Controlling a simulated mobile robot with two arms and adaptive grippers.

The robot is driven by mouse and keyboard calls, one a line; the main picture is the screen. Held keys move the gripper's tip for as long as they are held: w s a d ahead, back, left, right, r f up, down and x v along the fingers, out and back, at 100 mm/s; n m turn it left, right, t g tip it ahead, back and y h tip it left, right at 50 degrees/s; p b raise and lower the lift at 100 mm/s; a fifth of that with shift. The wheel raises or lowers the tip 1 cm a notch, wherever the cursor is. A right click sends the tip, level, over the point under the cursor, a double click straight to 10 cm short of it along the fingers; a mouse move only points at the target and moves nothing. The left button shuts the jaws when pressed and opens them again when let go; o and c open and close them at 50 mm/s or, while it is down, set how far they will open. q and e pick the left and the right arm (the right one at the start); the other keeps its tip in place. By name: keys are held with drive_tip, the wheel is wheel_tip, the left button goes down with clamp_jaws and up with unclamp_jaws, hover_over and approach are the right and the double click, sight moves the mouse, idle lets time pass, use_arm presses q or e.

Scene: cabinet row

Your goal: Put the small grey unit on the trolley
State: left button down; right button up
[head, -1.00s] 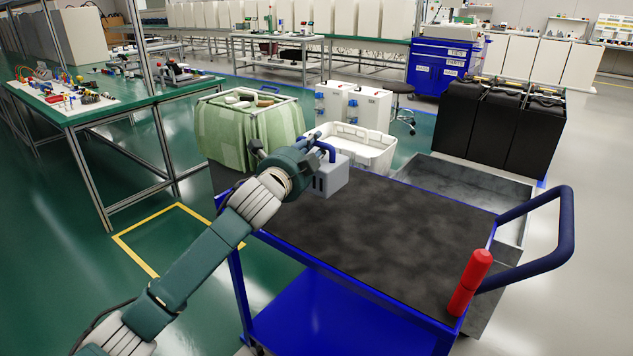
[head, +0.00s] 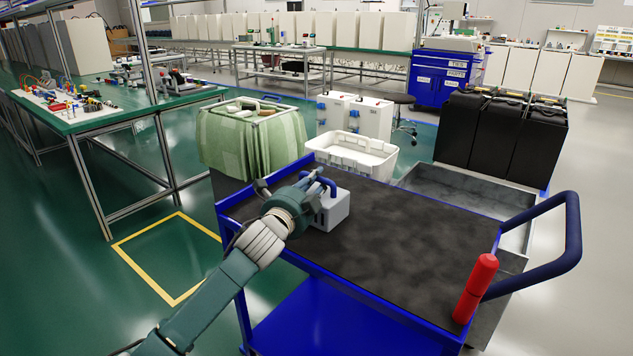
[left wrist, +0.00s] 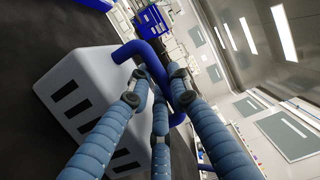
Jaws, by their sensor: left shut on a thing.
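The small grey unit (head: 333,211) is a box with dark slots and a blue handle. It is upright over the left part of the trolley's dark top (head: 400,240), inside its edges. I cannot tell for sure whether its base touches the top or hovers just above. My left gripper (head: 316,184) is shut on the blue handle. In the left wrist view the gripper's blue fingers (left wrist: 160,92) close around the handle, and the unit's pale slotted body (left wrist: 88,88) hangs below. My right gripper is not in view.
A red cylinder (head: 475,288) stands at the trolley's right front corner, by the blue push handle (head: 560,255). A white crate (head: 350,155) and a green-draped bin (head: 250,140) stand behind. Black cases (head: 500,135) are at the back right. The middle of the trolley top is clear.

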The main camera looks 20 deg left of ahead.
use_arm(q)
drive_tip(key=c, duration=1.6)
unclamp_jaws()
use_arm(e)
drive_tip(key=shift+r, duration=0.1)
use_arm(q)
drive_tip(key=shift+s, duration=0.15)
drive_tip(key=s, duration=0.4)
drive_tip(key=s+a, duration=0.1)
drive_tip(key=s, duration=0.2)
drive_tip(key=s+p, duration=0.1)
drive_tip(key=s, duration=0.3)
drive_tip(key=shift+s+a+r, duration=0.1)
drive_tip(key=shift+s+a, duration=0.05)
drive_tip(key=shift+s, duration=0.2)
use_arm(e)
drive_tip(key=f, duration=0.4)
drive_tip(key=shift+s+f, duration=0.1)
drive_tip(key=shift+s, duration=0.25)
